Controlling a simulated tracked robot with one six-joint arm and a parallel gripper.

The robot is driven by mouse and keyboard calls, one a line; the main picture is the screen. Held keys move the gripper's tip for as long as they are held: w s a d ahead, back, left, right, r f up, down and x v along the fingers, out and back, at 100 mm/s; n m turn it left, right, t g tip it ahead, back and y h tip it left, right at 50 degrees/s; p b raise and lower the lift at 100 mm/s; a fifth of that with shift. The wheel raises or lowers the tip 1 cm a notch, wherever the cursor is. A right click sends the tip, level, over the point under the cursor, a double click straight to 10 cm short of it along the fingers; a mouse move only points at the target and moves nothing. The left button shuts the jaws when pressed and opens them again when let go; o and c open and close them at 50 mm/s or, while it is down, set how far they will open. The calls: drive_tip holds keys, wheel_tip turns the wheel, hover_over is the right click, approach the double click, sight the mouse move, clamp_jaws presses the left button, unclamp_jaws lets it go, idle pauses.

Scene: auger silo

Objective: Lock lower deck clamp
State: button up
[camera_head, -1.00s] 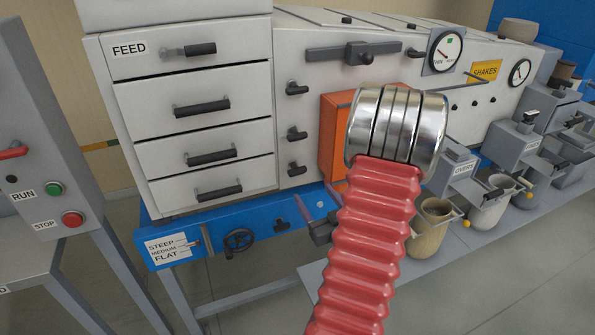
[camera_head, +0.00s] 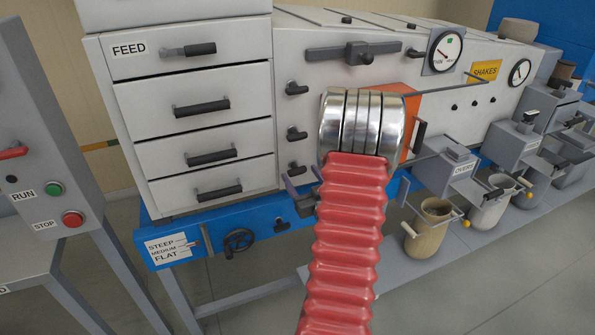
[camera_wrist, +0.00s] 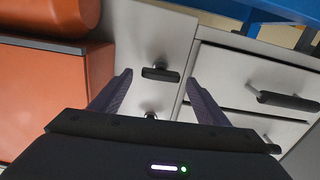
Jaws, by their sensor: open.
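Three small black deck clamps sit in a column on the pale cabinet side, right of the drawers. The lowest clamp (camera_head: 293,167) is close to my gripper (camera_head: 303,180). In the wrist view, which is upside down relative to the head view, this lower clamp (camera_wrist: 160,74) shows as a short black bar lying roughly level. It appears between the two dark purple fingertips of my gripper (camera_wrist: 158,80), which are open and empty; contact is not visible. The middle clamp (camera_head: 296,133) and the upper clamp (camera_head: 296,88) are above it. My red arm sleeve hides part of the area to the right.
Drawers with black handles (camera_head: 212,155) stand to the left. An orange box (camera_head: 411,130) is right of the clamps, partly behind my wrist. A blue rail (camera_head: 212,222) with a handwheel (camera_head: 238,240) runs below. Cups (camera_head: 431,235) stand at the right.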

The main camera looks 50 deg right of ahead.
sight(299, 173)
drive_tip(key=shift+x, duration=1.85)
drive_tip(key=shift+c, duration=0.2)
drive_tip(key=c, duration=1)
drive_tip(key=shift+m, duration=0.4)
drive_tip(key=o, duration=1)
drive_tip(key=shift+o, duration=0.2)
